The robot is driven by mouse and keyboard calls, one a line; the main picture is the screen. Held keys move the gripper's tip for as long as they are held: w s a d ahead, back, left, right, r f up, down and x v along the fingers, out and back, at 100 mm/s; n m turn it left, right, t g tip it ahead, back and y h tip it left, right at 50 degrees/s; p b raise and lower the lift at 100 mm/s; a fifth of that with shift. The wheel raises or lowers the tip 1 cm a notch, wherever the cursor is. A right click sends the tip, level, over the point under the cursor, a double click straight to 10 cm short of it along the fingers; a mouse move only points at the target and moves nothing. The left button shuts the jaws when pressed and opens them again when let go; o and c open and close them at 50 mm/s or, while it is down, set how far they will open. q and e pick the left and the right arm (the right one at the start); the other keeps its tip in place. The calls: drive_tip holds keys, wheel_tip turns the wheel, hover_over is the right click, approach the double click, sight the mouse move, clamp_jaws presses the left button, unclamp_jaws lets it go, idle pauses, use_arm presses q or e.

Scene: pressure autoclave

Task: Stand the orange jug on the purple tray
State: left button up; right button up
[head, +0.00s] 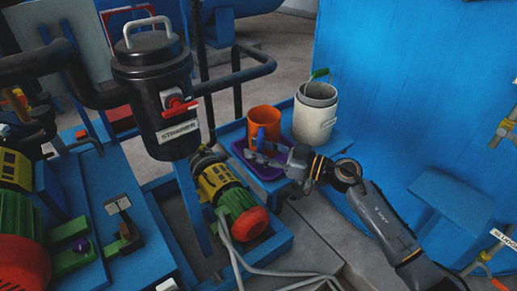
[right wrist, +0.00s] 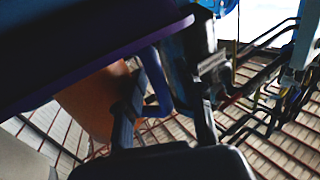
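The orange jug (head: 265,119) stands upright at the purple tray (head: 270,173), its base partly hidden by my gripper. My right gripper (head: 262,154) is in front of the jug, low at its handle side. In the right wrist view, which looks turned over, the jug (right wrist: 90,103) meets the edge of the tray (right wrist: 85,62). Its blue-purple handle (right wrist: 160,88) lies between my right gripper's spread fingers (right wrist: 170,92), with a gap to the right finger. My left gripper is not in view.
A white pot (head: 314,120) with a green handle stands right behind the jug on the blue platform (head: 229,131). A black strainer vessel (head: 154,95) and a green-yellow motor (head: 226,190) stand to the left. A blue wall (head: 410,85) rises at the right.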

drive_tip(key=shift+r, duration=0.1)
drive_tip(key=shift+s+d, duration=0.1)
drive_tip(key=shift+d, duration=0.2)
drive_tip(key=v, duration=1.1)
drive_tip(key=shift+s+b, duration=0.15)
drive_tip(key=shift+b, duration=0.15)
drive_tip(key=shift+d+r, duration=0.1)
